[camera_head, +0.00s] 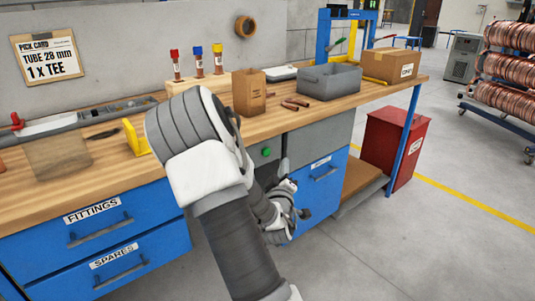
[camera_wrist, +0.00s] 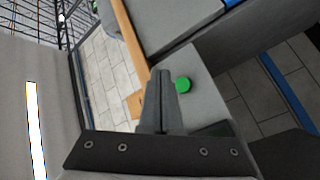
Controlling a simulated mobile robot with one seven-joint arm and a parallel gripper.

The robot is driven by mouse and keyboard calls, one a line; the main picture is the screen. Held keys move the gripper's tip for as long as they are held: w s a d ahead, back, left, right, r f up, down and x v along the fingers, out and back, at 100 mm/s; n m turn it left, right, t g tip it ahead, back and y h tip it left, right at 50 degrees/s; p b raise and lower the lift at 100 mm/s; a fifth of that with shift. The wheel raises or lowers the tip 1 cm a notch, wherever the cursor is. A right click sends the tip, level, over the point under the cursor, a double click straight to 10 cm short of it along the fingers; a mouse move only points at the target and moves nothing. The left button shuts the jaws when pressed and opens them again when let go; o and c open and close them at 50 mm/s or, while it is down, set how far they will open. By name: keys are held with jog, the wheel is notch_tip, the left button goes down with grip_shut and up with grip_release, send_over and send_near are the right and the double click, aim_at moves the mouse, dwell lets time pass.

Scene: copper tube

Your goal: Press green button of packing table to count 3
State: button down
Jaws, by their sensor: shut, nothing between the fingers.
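The green button (camera_head: 266,152) is on a grey panel under the wooden top of the packing table (camera_head: 110,186). In the wrist view the green button (camera_wrist: 183,85) shows just right of the fingertips of my gripper (camera_wrist: 162,76). The fingers are shut together and hold nothing. A gap or contact between fingertips and button cannot be told. In the head view my arm crosses the table front, and my gripper (camera_head: 290,187) is low in front of the drawers, partly hidden by the wrist. No count display is visible.
On the table stand a paper bag (camera_head: 249,92), a grey bin (camera_head: 330,80), a cardboard box (camera_head: 391,64) and copper pieces (camera_head: 292,104). A red bin (camera_head: 393,146) stands at the table's right end. Blue drawers (camera_head: 98,222) lie below.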

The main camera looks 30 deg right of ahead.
dwell(0.6)
jog(key=s+a+r+m+g+y, duration=0.25)
jog(key=a+y, duration=0.25)
jog(key=a, duration=0.5)
jog(key=s+a+r+m+g+y, duration=0.1)
jog(key=s+a+r+g+y, duration=0.3)
jog(key=a, duration=0.6)
jog(key=s+a+r+n+g+y, duration=0.1)
jog(key=s+a, duration=0.4)
jog(key=s, duration=0.4)
jog(key=s+a+r+n+g+y, duration=0.1)
jog(key=s+a+y, duration=0.1)
jog(key=s+a, duration=0.3)
jog(key=s, duration=0.4)
jog(key=shift+a+r, duration=0.2)
jog(key=shift+r, duration=0.05)
jog(key=shift+d, duration=0.15)
